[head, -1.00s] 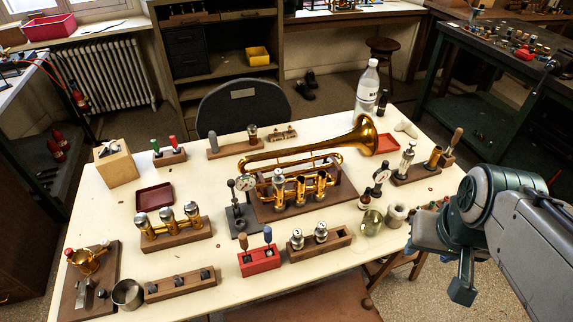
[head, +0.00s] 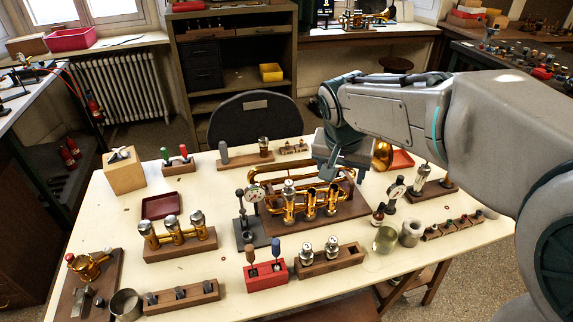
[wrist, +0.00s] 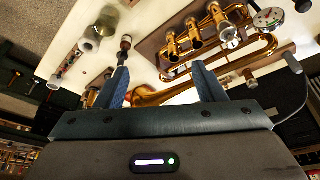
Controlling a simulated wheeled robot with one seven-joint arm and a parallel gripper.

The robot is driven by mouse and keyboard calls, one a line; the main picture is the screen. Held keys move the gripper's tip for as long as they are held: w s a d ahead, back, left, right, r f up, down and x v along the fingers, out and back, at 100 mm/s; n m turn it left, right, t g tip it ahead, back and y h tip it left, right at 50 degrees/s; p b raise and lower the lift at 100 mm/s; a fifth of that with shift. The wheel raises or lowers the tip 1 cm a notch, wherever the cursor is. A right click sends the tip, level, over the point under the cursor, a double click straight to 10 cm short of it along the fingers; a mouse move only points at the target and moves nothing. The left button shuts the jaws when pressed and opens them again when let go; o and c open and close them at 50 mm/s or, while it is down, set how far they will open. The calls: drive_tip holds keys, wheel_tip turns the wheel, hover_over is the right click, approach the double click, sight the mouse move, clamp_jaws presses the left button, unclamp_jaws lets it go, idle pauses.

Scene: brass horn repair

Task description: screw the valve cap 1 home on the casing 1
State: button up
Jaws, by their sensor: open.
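The brass horn (head: 262,168) lies on a dark wooden board (head: 350,207) in the middle of the table. Three upright brass casings stand at its front. The leftmost casing (head: 289,212) bears a silver valve cap (head: 289,187); whether it is fully seated cannot be told. The other two casings look open at the top. In the wrist view the capped casing (wrist: 225,24) is the rightmost, with its silver cap (wrist: 229,34). My gripper (wrist: 161,72) is open and empty, above the horn and apart from the cap. In the head view my gripper (head: 336,165) hides part of the bell.
Two silver-topped pieces stand in a wooden rack (head: 345,258) at the front. A red tool block (head: 266,276), a glass jar (head: 386,239) and a maroon tray (head: 161,205) stand around.

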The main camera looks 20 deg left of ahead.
drive_tip(key=b, duration=0.1)
approach(286, 191)
drive_tip(key=shift+t, duration=0.4)
drive_tip(key=x, duration=0.5)
drive_tip(key=p+x, duration=0.1)
drive_tip(key=x, duration=0.2)
drive_tip(key=shift+s+d+f, duration=0.3)
drive_tip(key=shift+f, duration=0.1)
drive_tip(key=c, duration=1.2)
drive_tip(key=shift+o, duration=0.2)
drive_tip(key=m+b, duration=0.1)
drive_tip(key=m+h+b, duration=0.1)
drive_tip(key=m, duration=0.1)
drive_tip(key=shift+a+f, duration=0.1)
drive_tip(key=shift+a, duration=0.2)
drive_tip(key=shift+m+g+h, duration=0.3)
drive_tip(key=shift+m+h, duration=0.1)
drive_tip(key=shift+m, duration=0.8)
